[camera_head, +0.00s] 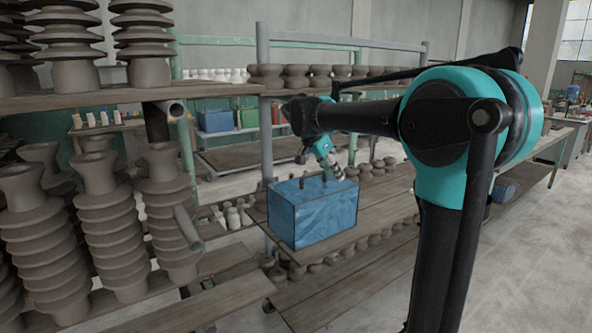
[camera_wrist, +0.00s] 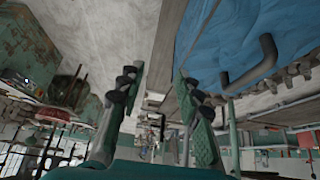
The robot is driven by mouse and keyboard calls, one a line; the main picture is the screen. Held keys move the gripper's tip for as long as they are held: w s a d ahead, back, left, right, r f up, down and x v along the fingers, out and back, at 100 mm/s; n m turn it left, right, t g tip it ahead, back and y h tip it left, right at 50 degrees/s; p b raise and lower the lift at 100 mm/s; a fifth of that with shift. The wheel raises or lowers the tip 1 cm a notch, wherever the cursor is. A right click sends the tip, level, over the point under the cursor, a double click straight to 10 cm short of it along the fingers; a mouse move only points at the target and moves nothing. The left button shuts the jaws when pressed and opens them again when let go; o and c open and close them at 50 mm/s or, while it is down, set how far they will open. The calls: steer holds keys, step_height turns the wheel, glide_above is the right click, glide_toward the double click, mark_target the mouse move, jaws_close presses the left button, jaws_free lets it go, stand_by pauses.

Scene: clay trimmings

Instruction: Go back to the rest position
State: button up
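My gripper (camera_head: 340,173) hangs from my arm over the back right part of a blue box (camera_head: 312,218) in the head view. In the wrist view my gripper (camera_wrist: 157,78) has its two fingers well apart with nothing held between them. The blue box also fills the upper right of the wrist view (camera_wrist: 218,40), beside the right finger. A dark bent handle (camera_wrist: 252,64) stands out from the box. Whether a finger touches the box cannot be told.
The box stands on a wooden shelf board (camera_head: 385,210) of a metal rack. Stacked clay insulators (camera_head: 105,225) crowd the left racks. A grey post (camera_head: 264,100) rises just left of the box. Open concrete floor (camera_head: 540,255) lies at the right.

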steer(key=s+d+f+n+y, duration=0.1)
steer(key=s+d+f+n, duration=0.1)
steer(key=s+f, duration=0.7)
steer(key=s+d+f+n+y, duration=0.2)
steer(key=s+f+n, duration=0.3)
steer(key=s+f, duration=0.4)
steer(key=s+d+f+n+y, duration=0.2)
steer(key=s+d+f+n, duration=0.1)
steer(key=s+f, duration=0.6)
steer(key=shift+s+d+f+n+t, duration=0.3)
steer(key=shift+s+f, duration=0.05)
steer(key=shift+f, duration=0.2)
